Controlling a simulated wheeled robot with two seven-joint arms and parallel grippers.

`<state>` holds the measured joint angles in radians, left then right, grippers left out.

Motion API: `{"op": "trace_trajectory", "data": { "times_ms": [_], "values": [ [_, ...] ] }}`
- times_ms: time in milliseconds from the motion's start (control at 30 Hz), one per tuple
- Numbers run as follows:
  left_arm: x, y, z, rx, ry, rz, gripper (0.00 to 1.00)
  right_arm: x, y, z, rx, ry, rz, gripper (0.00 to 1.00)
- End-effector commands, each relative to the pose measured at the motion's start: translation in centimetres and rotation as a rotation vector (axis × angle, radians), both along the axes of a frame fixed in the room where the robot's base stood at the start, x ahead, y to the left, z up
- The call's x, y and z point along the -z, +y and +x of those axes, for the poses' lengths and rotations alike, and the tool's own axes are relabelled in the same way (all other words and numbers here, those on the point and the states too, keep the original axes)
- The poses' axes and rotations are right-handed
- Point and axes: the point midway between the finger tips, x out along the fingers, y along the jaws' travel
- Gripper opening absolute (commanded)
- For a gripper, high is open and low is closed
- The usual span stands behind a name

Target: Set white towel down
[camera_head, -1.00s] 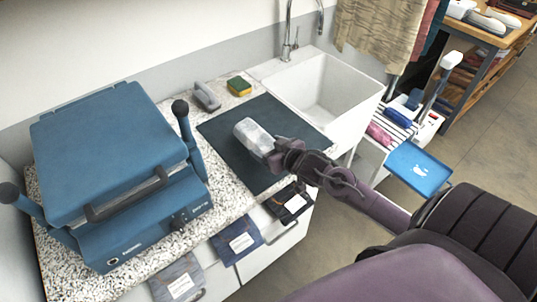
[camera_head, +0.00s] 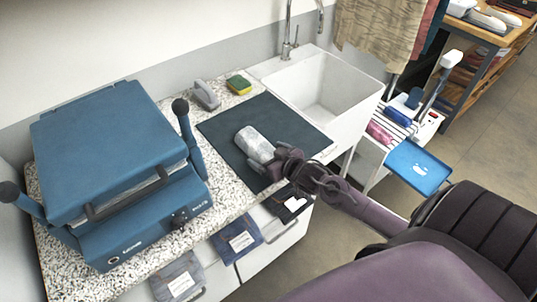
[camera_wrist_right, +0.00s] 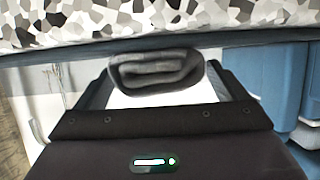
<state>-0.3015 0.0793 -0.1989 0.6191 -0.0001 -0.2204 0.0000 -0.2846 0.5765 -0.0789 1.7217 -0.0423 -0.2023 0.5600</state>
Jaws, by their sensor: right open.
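My left gripper is not in view.
A blue press (camera_head: 115,165) stands left on the speckled counter (camera_head: 105,278). A grey-handled brush (camera_head: 205,95) and a yellow-green sponge (camera_head: 239,84) lie behind the mat. The white sink (camera_head: 322,88) is at the back right. Cloths hang below the counter's front edge. The mat's left part is clear.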

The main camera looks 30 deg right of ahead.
Motion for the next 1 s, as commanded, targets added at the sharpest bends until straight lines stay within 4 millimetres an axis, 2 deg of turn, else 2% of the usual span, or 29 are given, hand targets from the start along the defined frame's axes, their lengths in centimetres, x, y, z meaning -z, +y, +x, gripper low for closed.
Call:
{"op": "trace_trajectory", "data": {
  "times_ms": [267,367,700,1000],
  "values": [
    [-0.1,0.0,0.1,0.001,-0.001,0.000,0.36,-0.4,-0.1,-0.4,0.000,0.002,0.000,0.92],
    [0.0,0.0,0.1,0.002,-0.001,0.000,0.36,-0.7,-0.1,-1.6,-0.001,0.003,0.000,0.92],
    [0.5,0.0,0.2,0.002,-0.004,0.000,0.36,-3.1,-0.6,-7.3,0.000,0.004,0.001,0.92],
    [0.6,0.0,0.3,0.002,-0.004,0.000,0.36,-4.6,-0.9,-10.5,0.001,0.002,0.000,0.92]
  ]
}}
